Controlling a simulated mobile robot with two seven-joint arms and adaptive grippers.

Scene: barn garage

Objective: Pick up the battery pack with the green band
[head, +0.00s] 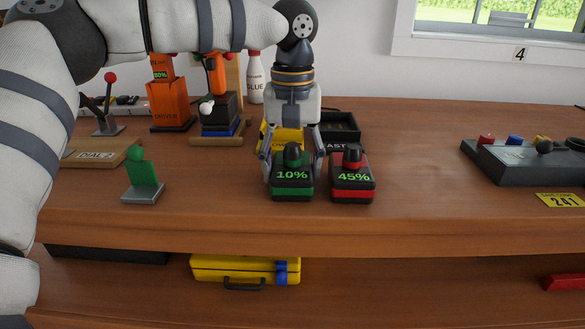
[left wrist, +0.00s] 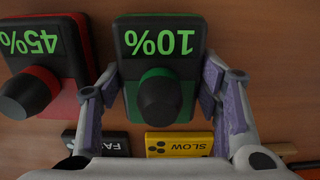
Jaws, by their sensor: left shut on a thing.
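The battery pack with the green band (head: 292,190) stands upright on the workbench and reads 10%. My left gripper (head: 293,172) comes down on it from above, with one finger on each side, shut on the pack. In the left wrist view the green-banded pack (left wrist: 160,70) sits between the two fingers (left wrist: 163,98). The pack appears to rest on the bench still. A red-banded pack (head: 352,181) reading 45% stands close on the right, and it also shows in the left wrist view (left wrist: 45,60). My right gripper is not in view.
A yellow SLOW block (left wrist: 178,142) and a black FAST block (left wrist: 105,143) lie behind the packs. A green piece on a grey base (head: 143,185) stands to the left. A grey control box (head: 525,165) is at the right. Bench between is clear.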

